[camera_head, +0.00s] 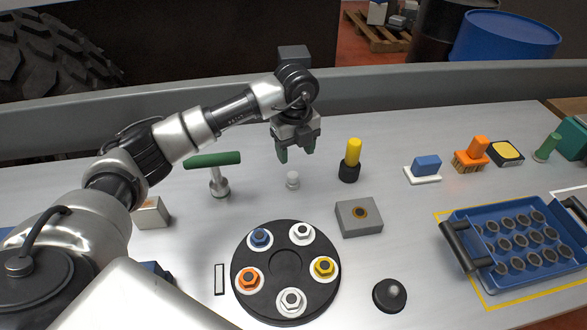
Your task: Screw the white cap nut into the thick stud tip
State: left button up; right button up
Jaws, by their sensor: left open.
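My left gripper (295,153) is open and empty, pointing down over the back middle of the table. A small whitish upright piece (292,180) stands on the table just below its fingers; they look apart from it. I cannot tell whether this piece is the cap nut or a stud. A round black plate (285,267) in front holds several coloured hex nuts, including a white one (301,233) at its back and a whitish-silver one (291,301) at its front. A black dome with a pale tip (391,294) stands right of the plate. My right gripper is not in view.
A grey block (358,219) with a round hole lies nearer. A blue tray (517,251) of dark round parts sits at right. Table between block and tray is clear.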

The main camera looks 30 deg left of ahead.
aim_at(293, 175)
pick_arm(q)
jog(key=f, duration=0.3)
jog(key=shift+s+d+f, duration=0.1)
jog(key=shift+s, duration=0.2)
jog(key=f, duration=0.1)
jog(key=f+p, duration=0.1)
jog(key=f, duration=0.1)
jog(key=f+p, duration=0.1)
jog(key=f, duration=0.1)
jog(key=shift+w+a, duration=0.1)
jog(key=shift+a, duration=0.2)
jog(key=shift+f, duration=0.35)
jog(key=shift+c, duration=0.3)
